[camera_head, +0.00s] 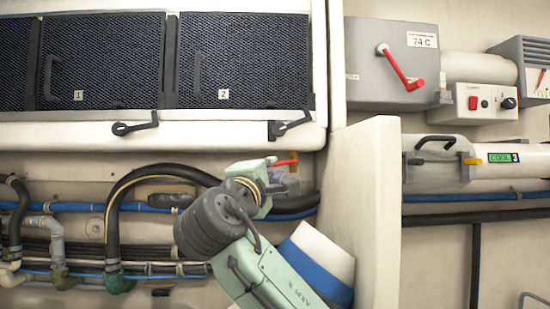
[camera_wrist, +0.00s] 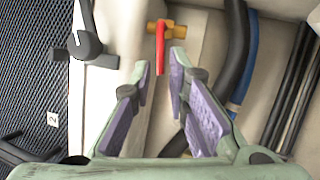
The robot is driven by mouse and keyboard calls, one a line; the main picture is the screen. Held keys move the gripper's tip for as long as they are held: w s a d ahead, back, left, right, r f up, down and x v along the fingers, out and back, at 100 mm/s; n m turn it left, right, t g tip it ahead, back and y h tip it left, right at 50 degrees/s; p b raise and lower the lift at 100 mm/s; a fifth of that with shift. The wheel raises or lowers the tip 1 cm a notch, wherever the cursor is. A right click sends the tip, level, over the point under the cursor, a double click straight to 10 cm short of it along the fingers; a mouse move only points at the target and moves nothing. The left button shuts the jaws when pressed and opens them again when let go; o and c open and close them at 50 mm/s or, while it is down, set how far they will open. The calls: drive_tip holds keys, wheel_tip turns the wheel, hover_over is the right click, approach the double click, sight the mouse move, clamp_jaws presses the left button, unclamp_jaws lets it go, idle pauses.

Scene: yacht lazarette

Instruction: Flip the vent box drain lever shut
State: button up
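The drain lever (camera_wrist: 160,45) is a red handle on a brass valve body (camera_wrist: 177,29), below the vent box with the dark mesh panels. In the wrist view the handle runs down the picture from the valve, its end between my fingertips. My gripper (camera_wrist: 159,62) is open, its purple-padded fingers on either side of the handle end. I see no clear contact. In the head view the red lever (camera_head: 285,162) shows just above my gripper (camera_head: 281,174), which partly hides the valve there.
Black latch handles (camera_head: 135,125) hang on the vent box's lower edge; one (camera_wrist: 87,40) is near the left finger in the wrist view. A black hose (camera_head: 150,172) and blue pipe run close by. A white partition (camera_head: 365,215) stands right of my arm. A grey box with a red lever (camera_head: 402,70) is farther right.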

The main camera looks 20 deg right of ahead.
sight(276, 165)
drive_tip(key=shift+p+x, duration=0.45)
drive_tip(key=shift+x, duration=1.25)
clamp_jaws()
